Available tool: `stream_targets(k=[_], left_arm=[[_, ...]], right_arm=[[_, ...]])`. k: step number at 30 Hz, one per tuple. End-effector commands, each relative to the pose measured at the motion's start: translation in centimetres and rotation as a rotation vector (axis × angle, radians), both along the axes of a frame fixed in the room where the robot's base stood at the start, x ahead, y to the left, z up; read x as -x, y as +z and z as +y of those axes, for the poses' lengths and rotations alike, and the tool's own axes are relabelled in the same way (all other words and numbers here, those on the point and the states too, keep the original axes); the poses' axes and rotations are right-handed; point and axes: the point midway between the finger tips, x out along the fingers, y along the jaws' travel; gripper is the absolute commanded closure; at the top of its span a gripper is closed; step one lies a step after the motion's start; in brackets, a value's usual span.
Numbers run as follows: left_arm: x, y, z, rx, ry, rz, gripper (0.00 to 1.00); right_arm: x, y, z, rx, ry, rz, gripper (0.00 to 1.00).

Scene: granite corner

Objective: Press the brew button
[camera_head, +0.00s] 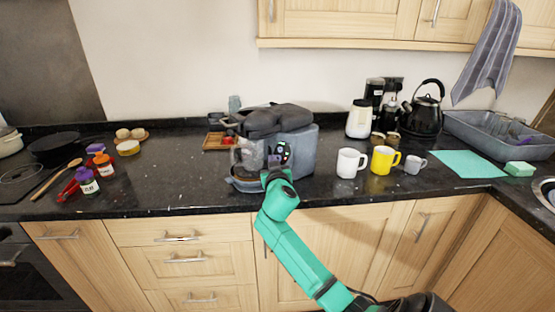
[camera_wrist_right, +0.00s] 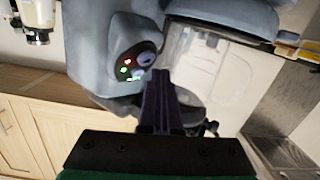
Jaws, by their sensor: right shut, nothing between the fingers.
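I cannot tell for sure which control is the brew button. My right gripper (camera_wrist_right: 162,78) is shut and empty, its fingertips just beside the panel's lower right. I cannot tell whether they touch it. In the head view my right arm (camera_head: 285,195) hides part of the machine's front. My left gripper is not in view.
A white mug (camera_head: 350,163), a yellow mug (camera_head: 384,160) and a small grey cup (camera_head: 415,164) stand right of the machine. A black kettle (camera_head: 426,112) is behind them. Spice bottles (camera_head: 87,181) and a dark pan (camera_head: 55,147) are at the left.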

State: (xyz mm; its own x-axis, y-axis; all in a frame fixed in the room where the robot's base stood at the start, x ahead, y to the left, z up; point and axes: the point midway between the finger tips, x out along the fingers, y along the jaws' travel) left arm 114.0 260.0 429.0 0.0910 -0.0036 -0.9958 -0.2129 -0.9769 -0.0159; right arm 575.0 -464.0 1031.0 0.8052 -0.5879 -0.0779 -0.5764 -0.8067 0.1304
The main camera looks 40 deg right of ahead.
Motion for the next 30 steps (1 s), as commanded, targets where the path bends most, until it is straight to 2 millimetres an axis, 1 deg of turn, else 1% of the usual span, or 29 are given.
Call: stream_targets(k=[23, 30], left_arm=[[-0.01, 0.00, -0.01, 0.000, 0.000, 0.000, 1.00], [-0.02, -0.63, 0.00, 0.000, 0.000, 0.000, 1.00]], right_arm=[[0.00, 0.00, 0.00, 0.000, 0.000, 0.000, 1.00], [-0.13, -0.52, -0.62, -0.001, 0.000, 0.000, 1.00]])
